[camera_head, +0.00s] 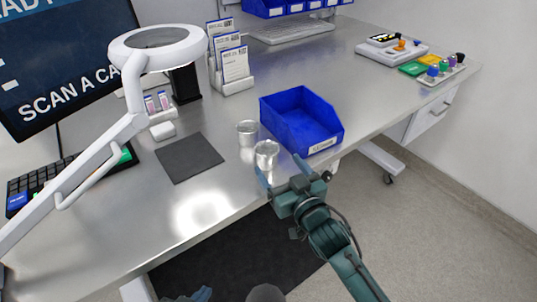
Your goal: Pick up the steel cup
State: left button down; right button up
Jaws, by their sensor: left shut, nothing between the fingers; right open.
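Two small silvery metal cups stand on the steel table. The nearer cup (267,155) is by the front edge, and the farther cup (247,131) is just behind it and to the left. Which one the task means I cannot tell. My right gripper (281,168) is open, its fingertips spread on either side of the nearer cup's front. Whether they touch it I cannot tell. My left gripper (198,294) shows only partly at the bottom edge, shut and empty, far from the cups.
A blue bin (278,108) stands right beside the cups. A dark grey mat (189,158) lies to their left. A white lamp arm (105,150) crosses the left side. A card holder (233,84) stands behind. The tabletop at front left is bare.

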aim_at(272, 158)
jog(key=shift+p+x, duration=0.3)
jog(key=shift+x, duration=3.3)
jog(key=shift+a+r, duration=0.1)
jog(key=shift+r, duration=0.05)
jog(key=shift+c, duration=0.2)
jog(key=c, duration=1)
notch_tip(272, 158, up, 10)
jog(key=shift+r+p, duration=0.1)
jog(key=shift+p, duration=0.2)
